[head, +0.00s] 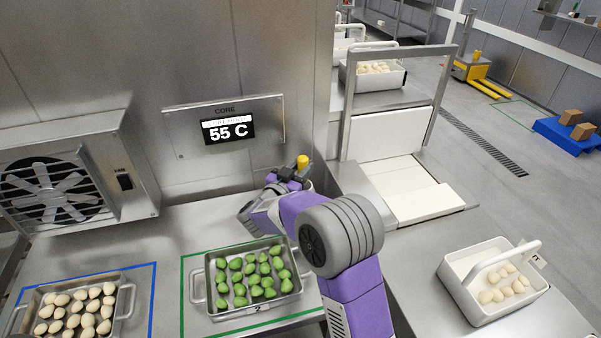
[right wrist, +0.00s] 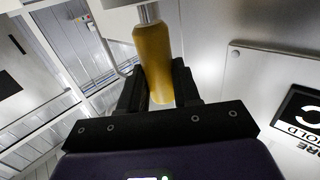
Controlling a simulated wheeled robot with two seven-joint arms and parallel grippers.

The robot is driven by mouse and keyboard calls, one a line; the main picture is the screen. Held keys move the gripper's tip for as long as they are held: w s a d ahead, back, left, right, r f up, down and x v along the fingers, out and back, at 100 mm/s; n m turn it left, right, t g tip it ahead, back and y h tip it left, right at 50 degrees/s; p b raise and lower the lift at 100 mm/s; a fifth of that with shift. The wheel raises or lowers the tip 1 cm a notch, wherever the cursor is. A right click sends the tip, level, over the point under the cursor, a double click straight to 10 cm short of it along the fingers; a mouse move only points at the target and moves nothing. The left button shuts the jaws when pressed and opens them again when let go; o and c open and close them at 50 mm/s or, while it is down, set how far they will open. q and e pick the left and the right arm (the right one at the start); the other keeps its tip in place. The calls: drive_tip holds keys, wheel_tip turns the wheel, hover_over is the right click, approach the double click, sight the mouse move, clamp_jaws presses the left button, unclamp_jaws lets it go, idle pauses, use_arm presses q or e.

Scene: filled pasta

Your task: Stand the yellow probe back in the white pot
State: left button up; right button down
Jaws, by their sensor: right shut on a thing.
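The yellow probe (head: 303,161) is at my right gripper (head: 289,178), near the steel wall at the back of the counter. In the right wrist view the probe's yellow handle (right wrist: 153,55) sits between the two black fingers of the right gripper (right wrist: 157,85), which are shut on it. A metal shaft extends from the handle to the top edge of that view. I cannot clearly make out the white pot; my right gripper and arm cover the counter just below the probe. My left gripper is not in view.
A tray of green pasta (head: 213,265) stands inside a green outline, left of my right arm. A tray of pale pasta (head: 124,300) is at far left. A white handled crate (head: 462,285) stands right. A panel reading 55 C (head: 230,131) is on the wall.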

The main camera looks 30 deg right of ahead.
drive_tip(key=shift+f, duration=0.1)
drive_tip(key=c, duration=0.8)
unclamp_jaws()
drive_tip(key=shift+c, duration=0.2)
drive_tip(key=shift+o, duration=0.3)
drive_tip(key=p+v, duration=0.2)
drive_tip(key=v, duration=1)
drive_tip(key=shift+r, duration=0.25)
